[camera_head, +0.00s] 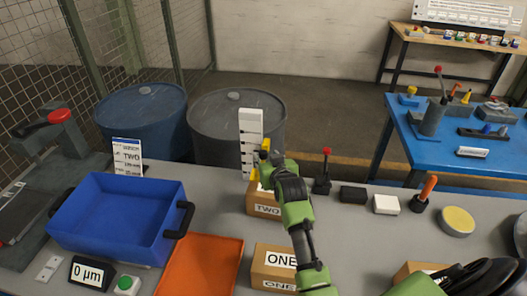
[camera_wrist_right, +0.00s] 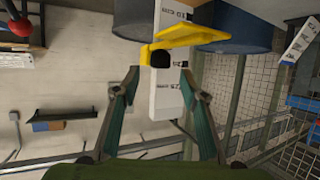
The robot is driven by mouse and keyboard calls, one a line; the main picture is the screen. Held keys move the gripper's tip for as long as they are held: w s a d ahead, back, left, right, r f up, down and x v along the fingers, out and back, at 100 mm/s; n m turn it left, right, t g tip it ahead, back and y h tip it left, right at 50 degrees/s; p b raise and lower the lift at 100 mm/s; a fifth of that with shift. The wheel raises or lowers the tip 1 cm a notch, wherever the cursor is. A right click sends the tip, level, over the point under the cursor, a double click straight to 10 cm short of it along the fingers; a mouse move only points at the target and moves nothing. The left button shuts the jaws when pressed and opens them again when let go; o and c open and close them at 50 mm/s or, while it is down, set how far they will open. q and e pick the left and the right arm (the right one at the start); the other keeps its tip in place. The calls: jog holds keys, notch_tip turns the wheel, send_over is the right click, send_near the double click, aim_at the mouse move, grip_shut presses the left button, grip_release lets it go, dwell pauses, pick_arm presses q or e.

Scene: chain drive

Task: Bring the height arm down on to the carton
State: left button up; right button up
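The height gauge is a white upright scale (camera_head: 250,124) standing behind the carton marked TWO (camera_head: 264,210). Its yellow height arm (camera_head: 265,145) shows beside my right gripper (camera_head: 270,162), which hides part of it. In the right wrist view the yellow height arm (camera_wrist_right: 190,37) with a black knob (camera_wrist_right: 160,58) lies just ahead of the fingertips, against the white scale (camera_wrist_right: 168,95). My right gripper (camera_wrist_right: 161,76) is open there, its fingers apart on either side of the knob line. Whether the height arm touches the carton is hidden. My left gripper is not in view.
A carton marked ONE (camera_head: 272,259) stands in front, beside an orange tray (camera_head: 205,262) and a blue bin (camera_head: 118,238). A red-knobbed lever (camera_head: 323,180), black block (camera_head: 353,195) and white block (camera_head: 386,205) stand to the right. Two drums stand behind the bench.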

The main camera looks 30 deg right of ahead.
aim_at(264, 153)
jog(key=shift+p+x, duration=0.35)
jog(key=shift+x, duration=2.6)
jog(key=c, duration=1.1)
jog(key=shift+f, duration=0.1)
grip_shut()
